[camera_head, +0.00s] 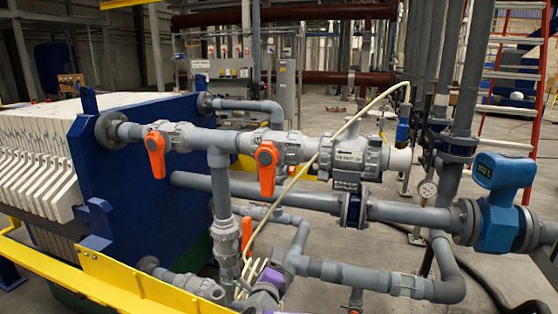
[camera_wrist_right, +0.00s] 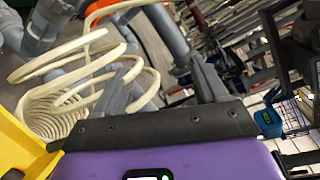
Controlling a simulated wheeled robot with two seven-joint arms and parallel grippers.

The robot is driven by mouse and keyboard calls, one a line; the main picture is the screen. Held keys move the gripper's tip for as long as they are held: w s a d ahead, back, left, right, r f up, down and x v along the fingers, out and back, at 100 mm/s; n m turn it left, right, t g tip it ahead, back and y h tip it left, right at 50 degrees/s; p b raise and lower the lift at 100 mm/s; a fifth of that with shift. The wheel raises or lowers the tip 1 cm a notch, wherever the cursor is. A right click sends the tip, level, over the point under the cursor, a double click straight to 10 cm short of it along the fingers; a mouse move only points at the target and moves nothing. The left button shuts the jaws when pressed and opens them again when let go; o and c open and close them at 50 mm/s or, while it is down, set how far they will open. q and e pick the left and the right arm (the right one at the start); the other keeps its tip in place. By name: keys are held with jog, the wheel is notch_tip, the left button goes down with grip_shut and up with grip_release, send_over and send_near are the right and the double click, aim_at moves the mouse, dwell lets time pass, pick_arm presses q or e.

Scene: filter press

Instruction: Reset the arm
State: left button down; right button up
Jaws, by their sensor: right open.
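A purple surface with a small lit display and a dark bolted strip fills the bottom of that view. Behind the strip is a coil of cream hose (camera_wrist_right: 60,105) beside grey pipes.
In the head view, a blue press plate (camera_head: 140,165) stands beside white filter plates (camera_head: 40,165). Grey pipes carry orange valve handles (camera_head: 267,165) and a blue meter (camera_head: 498,195). A yellow rail (camera_head: 95,285) runs along the front left. A red ladder (camera_head: 515,110) stands at the right.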

jog(key=s+d+f+n+g+y+p, duration=0.1)
jog(key=s+d+f+n+g, duration=0.3)
jog(key=f, duration=0.6)
jog(key=s+d+f+n+g+y+p, duration=0.15)
jog(key=s+f+n, duration=0.3)
jog(key=f, duration=0.45)
jog(key=s+d+f+n+g+y+p, duration=0.1)
jog(key=s+d+f+n+g, duration=0.3)
jog(key=f, duration=0.6)
jog(key=s+d+f+n+g+y+p, duration=0.1)
jog(key=s+f+n+g, duration=0.2)
jog(key=s, duration=0.9)
jog(key=s+d+f+n+g+y+p, duration=0.1)
jog(key=s+f+n+g, duration=0.3)
jog(key=s, duration=0.7)
jog(key=shift+s+d+f+n, duration=0.3)
jog(key=shift+s+f+n, duration=0.1)
jog(key=shift+n, duration=0.65)
jog(key=shift+w, duration=0.1)
